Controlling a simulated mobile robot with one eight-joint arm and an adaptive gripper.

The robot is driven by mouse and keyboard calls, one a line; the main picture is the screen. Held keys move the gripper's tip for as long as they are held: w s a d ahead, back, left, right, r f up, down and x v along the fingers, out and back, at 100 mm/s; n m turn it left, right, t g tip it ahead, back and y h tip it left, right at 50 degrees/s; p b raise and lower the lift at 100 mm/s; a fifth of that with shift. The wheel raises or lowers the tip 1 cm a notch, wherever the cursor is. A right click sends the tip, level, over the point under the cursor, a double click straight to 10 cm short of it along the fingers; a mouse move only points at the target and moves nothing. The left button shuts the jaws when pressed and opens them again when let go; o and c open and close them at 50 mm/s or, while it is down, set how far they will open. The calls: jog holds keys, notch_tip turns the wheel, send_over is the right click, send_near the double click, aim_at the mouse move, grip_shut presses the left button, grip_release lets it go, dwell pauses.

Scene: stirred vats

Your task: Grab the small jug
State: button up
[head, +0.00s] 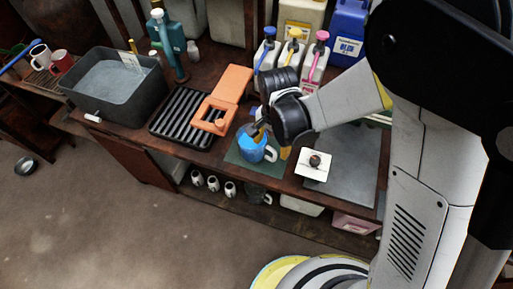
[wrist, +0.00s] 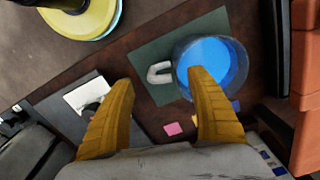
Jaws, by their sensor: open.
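The small jug (head: 251,150) stands upright on a dark green mat (head: 238,158) near the bench's front edge. It has a pale handle and looks blue inside; it also shows in the wrist view (wrist: 184,52). One finger overlaps the jug's opening, and the other is off to the handle side. I cannot tell whether the first finger is inside the jug or above it, or touching it.
A white card with a dark knob (head: 314,165) lies on a grey plate (head: 350,175) right of the jug. Orange blocks (head: 213,116) and a black ribbed rack (head: 180,117) stand left. Jugs with coloured caps (head: 314,65) stand behind. A grey vat (head: 112,90) is farther left.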

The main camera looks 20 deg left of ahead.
aim_at(271, 148)
notch_tip(271, 148, down, 4)
jog(key=shift+r+b, duration=0.15)
jog(key=shift+b, duration=0.55)
jog(key=shift+r, duration=0.1)
jog(key=c, duration=1.4)
jog(key=shift+c, duration=0.2)
